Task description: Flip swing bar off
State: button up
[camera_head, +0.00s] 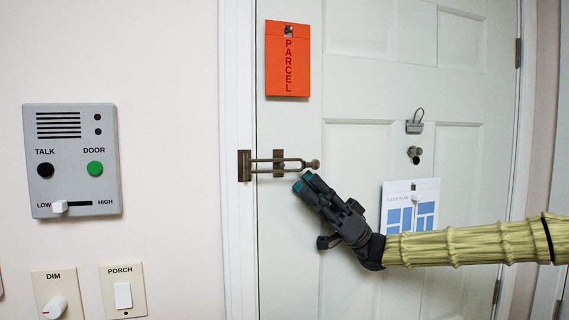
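The swing bar (282,161) is a thin bronze U-shaped bar with a knob at its right end. It lies across from a hinge plate (244,166) on the door frame, over a catch plate (279,163) on the white door (345,60), roughly horizontal. My gripper (306,183) is just below the bar's right part, its dark fingers pointing up and left. It appears apart from the bar. The fingers look close together, but the angle hides whether there is a gap between them.
An orange PARCEL tag (287,75) hangs above the bar. A floor plan sheet (397,204), a padlock (415,126) and a knob (414,155) are on the door to the right. An intercom panel (73,190), a dimmer (57,296) and a porch switch (123,294) are on the left wall.

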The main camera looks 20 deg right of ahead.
aim_at(289, 164)
jog(key=shift+p+x, duration=1.5)
jog(key=shift+x, duration=2.25)
jog(key=shift+d+r, duration=0.1)
jog(key=shift+d, duration=0.05)
jog(key=shift+s, duration=0.1)
grip_shut()
